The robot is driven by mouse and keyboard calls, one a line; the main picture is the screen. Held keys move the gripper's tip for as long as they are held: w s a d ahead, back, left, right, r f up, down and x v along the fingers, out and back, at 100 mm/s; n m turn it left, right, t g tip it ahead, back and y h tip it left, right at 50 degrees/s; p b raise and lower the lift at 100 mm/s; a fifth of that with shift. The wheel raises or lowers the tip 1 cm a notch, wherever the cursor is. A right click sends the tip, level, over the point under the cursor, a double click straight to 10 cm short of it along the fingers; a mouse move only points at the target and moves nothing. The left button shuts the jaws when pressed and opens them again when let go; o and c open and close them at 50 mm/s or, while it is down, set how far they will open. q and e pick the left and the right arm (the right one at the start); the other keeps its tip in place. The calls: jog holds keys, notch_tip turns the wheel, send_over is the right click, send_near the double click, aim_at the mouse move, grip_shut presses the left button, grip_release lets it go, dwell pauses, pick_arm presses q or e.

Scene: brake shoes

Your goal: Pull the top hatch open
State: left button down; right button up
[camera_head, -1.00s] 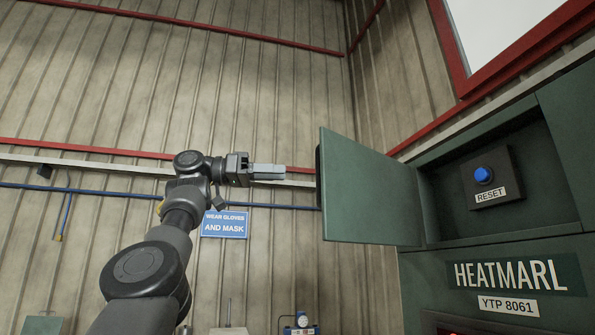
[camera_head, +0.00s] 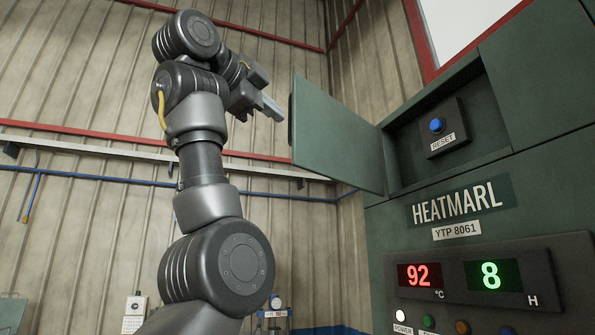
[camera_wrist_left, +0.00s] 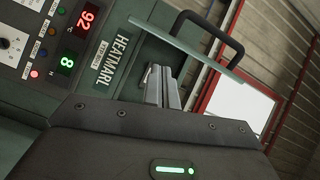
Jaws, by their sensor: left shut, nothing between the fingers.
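The top hatch is a dark green door panel (camera_head: 335,135) at the upper left of the machine, swung outward and standing open. In the left wrist view the hatch (camera_wrist_left: 195,48) shows nearly edge-on, with a black bar handle (camera_wrist_left: 235,48) on its outer side. Behind it is a recess with a blue reset button (camera_head: 437,125). My left gripper (camera_head: 272,108) is shut and empty, just left of the hatch's free edge in the head view. Its fingertips also show in the left wrist view (camera_wrist_left: 160,75), apart from the handle. My right gripper is not in view.
The green machine front has a HEATMARL label (camera_head: 458,206) and a display panel (camera_head: 470,278) with red and green digits below the recess. A corrugated wall with a red rail (camera_head: 75,133) and blue pipe stands behind. Free air lies left of the hatch.

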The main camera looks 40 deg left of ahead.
aim_at(296, 135)
pick_arm(q)
jog(key=s+d+f+m+y+b, duration=0.1)
jog(key=s+d+f+m+y, duration=0.1)
jog(key=d, duration=0.3)
jog(key=shift+t, duration=0.3)
jog(key=w+a+p, duration=0.1)
jog(key=w+p, duration=0.2)
jog(key=p, duration=0.1)
jog(key=w+a+p, duration=0.2)
jog(key=w+p, duration=0.1)
jog(key=p, duration=0.1)
jog(key=w+a+p, duration=0.2)
jog(key=w+p, duration=0.2)
jog(key=shift+r+p, duration=0.2)
jog(key=shift+p, duration=0.1)
jog(key=shift+a+f, duration=0.15)
jog(key=shift+a, duration=0.35)
jog(key=shift+d, duration=0.1)
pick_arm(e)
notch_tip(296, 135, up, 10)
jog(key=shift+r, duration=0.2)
pick_arm(q)
jog(key=shift+d, duration=0.1)
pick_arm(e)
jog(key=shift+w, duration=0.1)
